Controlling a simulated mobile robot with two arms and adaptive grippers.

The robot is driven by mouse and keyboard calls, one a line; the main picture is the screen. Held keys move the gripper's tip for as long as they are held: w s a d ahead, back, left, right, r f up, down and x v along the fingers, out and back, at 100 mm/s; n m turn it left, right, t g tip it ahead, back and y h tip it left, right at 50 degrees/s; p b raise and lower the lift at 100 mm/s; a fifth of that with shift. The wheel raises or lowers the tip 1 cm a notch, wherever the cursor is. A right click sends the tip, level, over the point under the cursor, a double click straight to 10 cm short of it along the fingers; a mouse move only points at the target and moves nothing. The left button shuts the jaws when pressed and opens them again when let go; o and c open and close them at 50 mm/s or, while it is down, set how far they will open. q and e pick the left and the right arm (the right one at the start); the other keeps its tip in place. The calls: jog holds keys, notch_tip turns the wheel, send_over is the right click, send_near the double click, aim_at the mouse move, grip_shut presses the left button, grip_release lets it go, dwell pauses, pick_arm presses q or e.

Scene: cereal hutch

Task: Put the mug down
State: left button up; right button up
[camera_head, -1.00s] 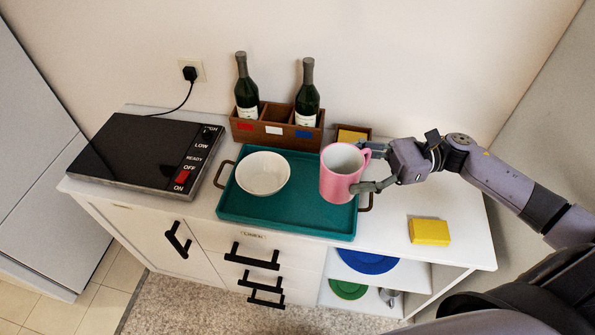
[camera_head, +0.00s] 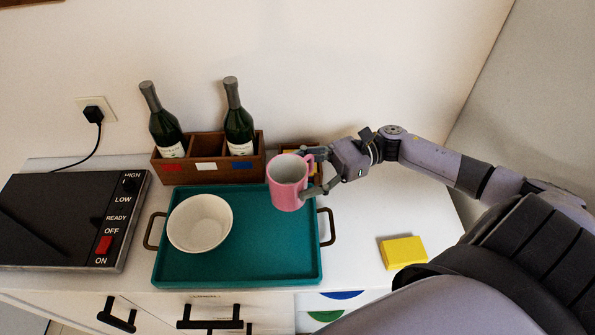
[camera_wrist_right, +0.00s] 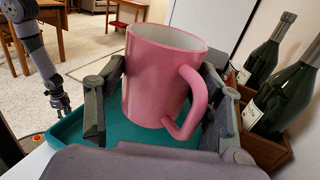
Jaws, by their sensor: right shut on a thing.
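A pink mug (camera_head: 287,187) is upright over the right back part of the teal tray (camera_head: 240,273). My right gripper (camera_head: 306,176) is shut on the mug, reaching in from its handle side. In the right wrist view the mug (camera_wrist_right: 158,80) stands between the two fingers (camera_wrist_right: 160,105), with its handle towards the camera's right. The mug looks raised above the tray, but the gap under it is hard to judge. My left gripper (camera_wrist_right: 60,98) shows small at the left of the right wrist view, away from the mug; its jaws are unclear.
A white bowl (camera_head: 200,223) sits on the tray's left half. A wooden box (camera_head: 208,170) with two bottles stands behind the tray. A black hotplate (camera_head: 60,220) is at left, a yellow block (camera_head: 403,252) at right. The tray's front right is clear.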

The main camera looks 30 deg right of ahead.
notch_tip(320, 180, down, 12)
jog(key=b, duration=0.6)
jog(key=shift+r, duration=0.1)
jog(key=o, duration=1)
jog(key=shift+f+b, duration=0.2)
jog(key=shift+b, duration=0.15)
jog(key=shift+c, duration=0.2)
jog(key=o, duration=0.4)
jog(key=shift+o, duration=0.2)
jog(key=shift+r, duration=0.1)
